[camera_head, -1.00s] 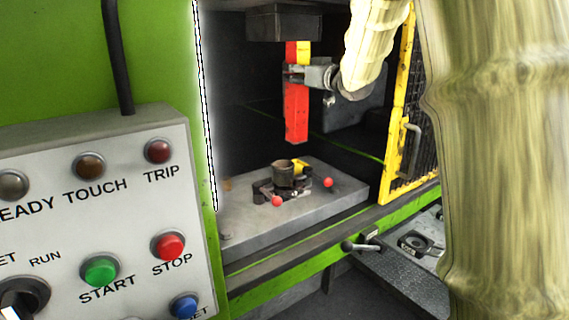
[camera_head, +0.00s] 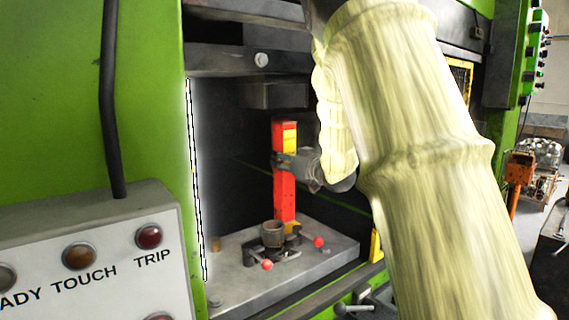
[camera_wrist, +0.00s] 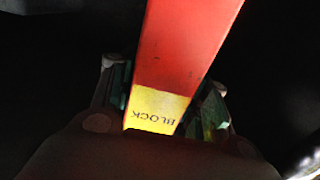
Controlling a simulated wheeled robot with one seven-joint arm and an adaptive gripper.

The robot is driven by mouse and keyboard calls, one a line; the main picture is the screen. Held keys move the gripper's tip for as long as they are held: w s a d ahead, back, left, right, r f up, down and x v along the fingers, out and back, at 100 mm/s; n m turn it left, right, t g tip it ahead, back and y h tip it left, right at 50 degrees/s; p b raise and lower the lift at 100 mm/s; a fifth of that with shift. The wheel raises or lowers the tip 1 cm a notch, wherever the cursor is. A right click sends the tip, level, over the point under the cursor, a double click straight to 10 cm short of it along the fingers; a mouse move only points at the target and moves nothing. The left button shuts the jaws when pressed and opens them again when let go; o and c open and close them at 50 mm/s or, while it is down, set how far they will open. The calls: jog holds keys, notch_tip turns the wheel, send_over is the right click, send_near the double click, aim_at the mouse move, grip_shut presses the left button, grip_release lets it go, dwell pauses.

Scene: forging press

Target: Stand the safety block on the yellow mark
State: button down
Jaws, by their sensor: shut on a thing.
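The safety block (camera_head: 285,188) is a tall red bar with a yellow label. It stands upright inside the press, its lower end behind the round die and close to the bed. My gripper (camera_head: 283,161) is shut on it around the upper part, coming from the right. In the wrist view the block (camera_wrist: 185,45) shows red with the yellow "BLOCK" label between the fingers (camera_wrist: 160,105). A little yellow (camera_head: 297,229), probably the yellow mark, shows by the block's foot. Whether the foot touches the bed is hard to tell.
The grey bed (camera_head: 232,275) carries a dark cup-shaped die (camera_head: 273,234) and red-knobbed levers (camera_head: 318,242) in front of the block. The dark ram (camera_head: 272,95) hangs above. A bright light curtain strip (camera_head: 195,170) edges the opening at left. The control panel (camera_head: 90,265) is front left.

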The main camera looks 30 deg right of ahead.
jog(key=shift+d+f, duration=0.1)
jog(key=shift+f, duration=0.7)
jog(key=shift+f, duration=0.1)
jog(key=c, duration=0.7)
grip_release()
jog(key=shift+f, duration=0.1)
jog(key=s+b, duration=0.1)
jog(key=s, duration=0.3)
jog(key=s+b, duration=0.2)
jog(key=s, duration=0.2)
jog(key=s+b, duration=0.1)
jog(key=s, duration=0.3)
jog(key=shift+d, duration=0.4)
